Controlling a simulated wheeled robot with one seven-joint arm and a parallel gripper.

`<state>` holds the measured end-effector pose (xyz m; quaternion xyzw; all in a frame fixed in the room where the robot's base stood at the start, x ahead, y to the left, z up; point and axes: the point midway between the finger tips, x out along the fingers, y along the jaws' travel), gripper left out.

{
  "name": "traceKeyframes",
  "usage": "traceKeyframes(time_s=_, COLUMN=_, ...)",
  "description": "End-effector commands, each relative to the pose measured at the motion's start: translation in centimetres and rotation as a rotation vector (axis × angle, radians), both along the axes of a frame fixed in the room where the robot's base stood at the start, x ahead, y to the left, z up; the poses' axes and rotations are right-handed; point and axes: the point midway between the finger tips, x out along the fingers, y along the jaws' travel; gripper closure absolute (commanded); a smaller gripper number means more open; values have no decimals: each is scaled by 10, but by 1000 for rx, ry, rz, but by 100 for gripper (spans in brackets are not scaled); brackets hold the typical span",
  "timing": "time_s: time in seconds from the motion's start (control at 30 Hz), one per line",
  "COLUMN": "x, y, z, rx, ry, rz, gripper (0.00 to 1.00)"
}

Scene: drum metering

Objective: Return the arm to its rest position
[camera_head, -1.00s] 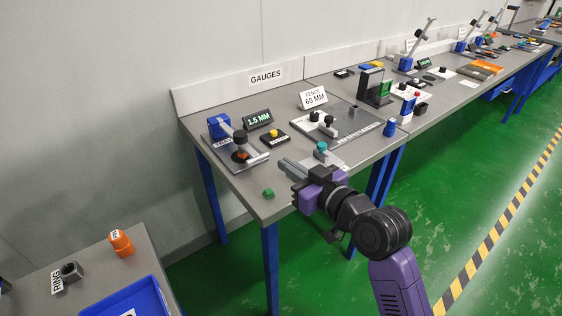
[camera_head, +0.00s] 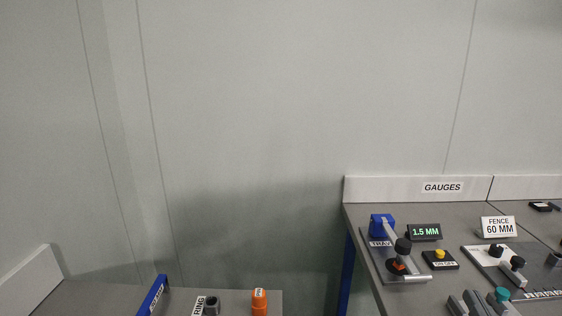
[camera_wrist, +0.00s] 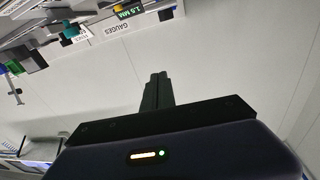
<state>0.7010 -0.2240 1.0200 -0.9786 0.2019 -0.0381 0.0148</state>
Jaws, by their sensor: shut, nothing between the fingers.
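The gauges bench (camera_head: 360,216) holds a blue-clamped device (camera_head: 382,224), a 1.5 MM display (camera_head: 424,232), a yellow-button box (camera_head: 440,260) and a fence sign (camera_head: 499,227). An orange bottle (camera_head: 259,301) and grey ring part (camera_head: 212,305) stand on another table. The wall above is bare.

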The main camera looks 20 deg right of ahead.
Motion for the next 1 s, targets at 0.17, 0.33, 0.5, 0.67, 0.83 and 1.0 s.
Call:
traceKeyframes(time_s=0.17, x=-27, y=36, z=-22, rx=-6, ry=-9, rz=14, gripper=100)
traceKeyframes(time_s=0.33, x=-63, y=84, z=-45, rx=-13, ry=8, rz=70, gripper=100)
traceKeyframes(time_s=0.5, x=-105, y=133, z=-66, rx=-15, ry=50, rz=152, gripper=100)
traceKeyframes(time_s=0.67, x=-150, y=174, z=-82, rx=-9, ry=120, rz=247, gripper=100)
traceKeyframes(time_s=0.83, x=-196, y=206, z=-101, rx=2, ry=231, rz=337, gripper=100)
traceKeyframes(time_s=1.0, x=-227, y=221, z=-117, rx=24, ry=324, rz=391, gripper=100)
